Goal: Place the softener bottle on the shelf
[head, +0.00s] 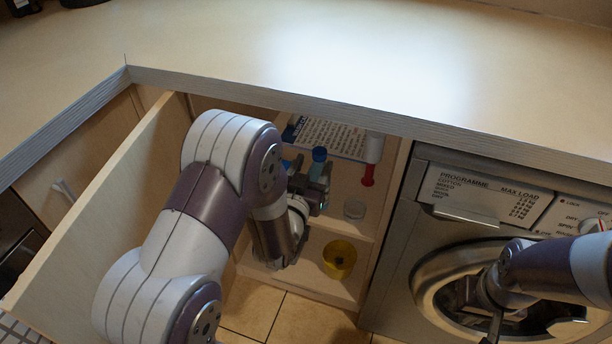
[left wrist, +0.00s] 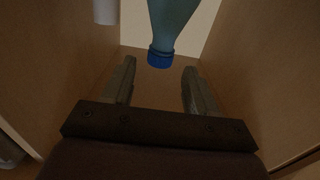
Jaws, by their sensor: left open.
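A teal bottle with a blue cap (head: 319,154), seemingly the softener bottle, is upright inside the open cabinet, on its upper shelf (head: 340,222) as far as I can tell. My left gripper (head: 322,190) is in the cabinet just in front of it and hides its lower part. In the left wrist view the bottle (left wrist: 172,22) appears cap down, the cap lying between and just past the fingertips of my open left gripper (left wrist: 160,72). I see no grip on it. My right gripper (head: 493,328) is partly in view by the washing machine; its jaws are unclear.
A yellow cup (head: 339,259) stands below. The open cabinet door (head: 95,215), the countertop (head: 330,50) and the washing machine (head: 400,270) border the opening.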

